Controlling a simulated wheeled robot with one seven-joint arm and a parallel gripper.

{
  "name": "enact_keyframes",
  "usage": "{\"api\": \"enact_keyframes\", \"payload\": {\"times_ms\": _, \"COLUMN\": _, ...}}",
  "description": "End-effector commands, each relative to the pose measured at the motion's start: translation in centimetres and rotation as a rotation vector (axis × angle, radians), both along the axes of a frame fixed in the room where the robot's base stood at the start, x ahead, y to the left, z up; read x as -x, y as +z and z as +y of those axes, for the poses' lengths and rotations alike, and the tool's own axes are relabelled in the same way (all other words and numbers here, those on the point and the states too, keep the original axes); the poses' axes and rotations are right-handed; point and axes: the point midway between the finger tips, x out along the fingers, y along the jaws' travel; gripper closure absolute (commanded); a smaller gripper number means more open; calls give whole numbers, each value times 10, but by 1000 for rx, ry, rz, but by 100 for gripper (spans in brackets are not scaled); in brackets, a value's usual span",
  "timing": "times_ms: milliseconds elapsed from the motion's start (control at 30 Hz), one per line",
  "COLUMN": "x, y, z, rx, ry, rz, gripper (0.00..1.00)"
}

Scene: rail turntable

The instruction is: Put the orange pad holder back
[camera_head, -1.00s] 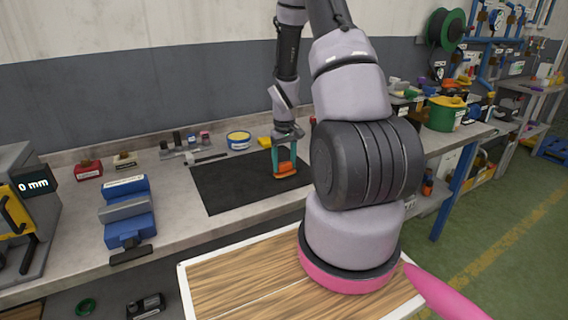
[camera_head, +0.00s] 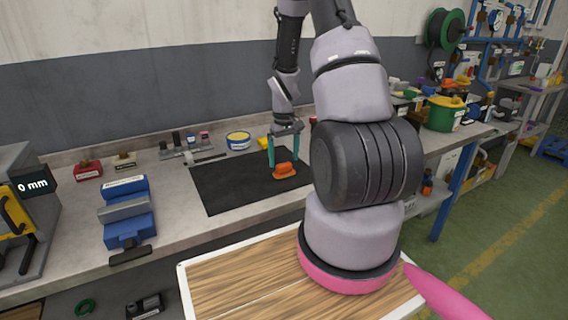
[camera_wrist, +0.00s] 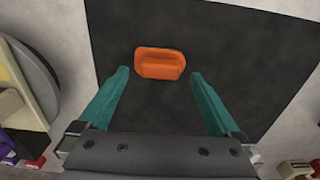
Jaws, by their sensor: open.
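The orange pad holder (camera_head: 286,170) lies on the black mat (camera_head: 226,187) on the workbench, near the mat's right side. In the wrist view the pad holder (camera_wrist: 160,63) sits flat, just beyond the fingertips and centred between them. My gripper (camera_head: 285,149) has teal fingers. It is open and empty, a little above the holder and apart from it. In the wrist view both fingers of my gripper (camera_wrist: 160,73) are spread wide on either side. No other pad holder place can be made out clearly.
A blue vise (camera_head: 127,212) stands left of the mat. A yellow-and-blue round tin (camera_head: 239,140) and a yellow block (camera_head: 265,141) stand behind it. Red (camera_head: 88,170) and beige labelled blocks (camera_head: 125,160) sit at the back left. The mat's left part is bare.

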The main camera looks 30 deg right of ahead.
Motion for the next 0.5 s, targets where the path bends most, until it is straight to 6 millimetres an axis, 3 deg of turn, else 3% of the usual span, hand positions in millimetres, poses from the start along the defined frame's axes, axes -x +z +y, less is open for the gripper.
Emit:
{"api": "enact_keyframes", "payload": {"times_ms": 300, "x": -1, "y": 69, "z": 0, "rx": 1, "ry": 0, "rz": -5, "gripper": 1}}
{"api": "enact_keyframes", "payload": {"times_ms": 500, "x": 0, "y": 91, "z": 0, "rx": 0, "ry": 0, "rz": -1, "gripper": 1}}
